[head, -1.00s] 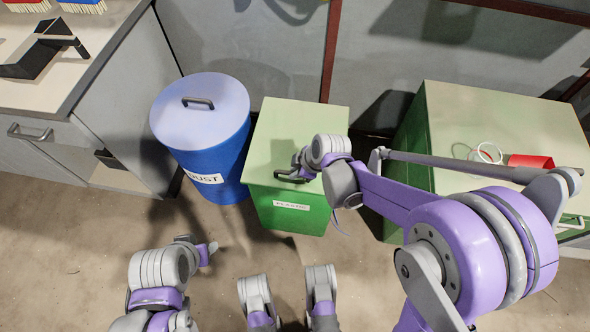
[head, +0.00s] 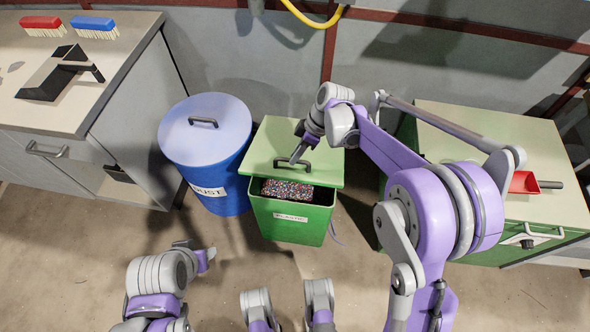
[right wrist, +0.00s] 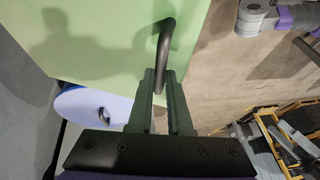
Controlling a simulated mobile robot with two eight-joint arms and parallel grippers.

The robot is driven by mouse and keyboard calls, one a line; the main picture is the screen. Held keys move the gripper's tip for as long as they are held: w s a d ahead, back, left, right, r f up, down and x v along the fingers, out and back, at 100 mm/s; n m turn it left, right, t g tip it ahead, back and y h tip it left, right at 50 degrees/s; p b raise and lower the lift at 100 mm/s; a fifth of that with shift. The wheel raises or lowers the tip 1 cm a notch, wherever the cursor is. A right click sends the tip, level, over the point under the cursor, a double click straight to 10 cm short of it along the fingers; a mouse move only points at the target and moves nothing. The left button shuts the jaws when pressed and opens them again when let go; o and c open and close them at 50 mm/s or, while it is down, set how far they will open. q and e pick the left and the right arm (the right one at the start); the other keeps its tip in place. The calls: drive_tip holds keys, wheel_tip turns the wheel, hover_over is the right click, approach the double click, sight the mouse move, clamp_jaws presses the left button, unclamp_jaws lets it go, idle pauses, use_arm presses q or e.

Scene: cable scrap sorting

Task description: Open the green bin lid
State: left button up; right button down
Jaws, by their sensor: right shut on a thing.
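The green bin (head: 290,220) with a plastic label stands on the floor beside the blue dust bin. Its pale green lid (head: 268,137) is partly raised at the front, and multicoloured granules (head: 287,190) show inside. My right gripper (head: 299,154) is shut on the dark lid handle (head: 283,162). In the right wrist view, the fingers (right wrist: 162,100) hold the handle (right wrist: 164,45), with the lid (right wrist: 105,65) beside it. My left gripper (head: 205,258) hangs low at the left, away from the bin; its jaws are too unclear to read.
The blue dust bin (head: 212,178) with its round lid (head: 210,135) stands close on the left. A bench (head: 118,100) holds brushes and a dark dustpan. A green cabinet (head: 480,135) with a red scoop (head: 524,182) stands right. The wall is behind the bin.

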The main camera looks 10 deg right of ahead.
use_arm(q)
drive_tip(key=shift+s+r+p, duration=0.15)
drive_tip(key=shift+r+p, duration=1.3)
drive_tip(key=shift+r, duration=0.55)
use_arm(e)
drive_tip(key=w+d+r+g, duration=0.1)
drive_tip(key=w+r, duration=0.4)
drive_tip(key=r, duration=0.1)
drive_tip(key=shift+d+r+y, duration=0.25)
drive_tip(key=shift+d+y, duration=0.05)
drive_tip(key=shift+d, duration=0.1)
drive_tip(key=shift+w, duration=0.1)
drive_tip(key=c, duration=0.8)
unclamp_jaws()
drive_tip(key=shift+w+f, duration=0.1)
drive_tip(key=shift+w, duration=0.05)
drive_tip(key=shift+c, duration=0.2)
use_arm(q)
drive_tip(key=shift+r+p, duration=0.8)
drive_tip(key=shift+r, duration=0.1)
use_arm(e)
drive_tip(key=v, duration=1.1)
drive_tip(key=shift+w, duration=0.15)
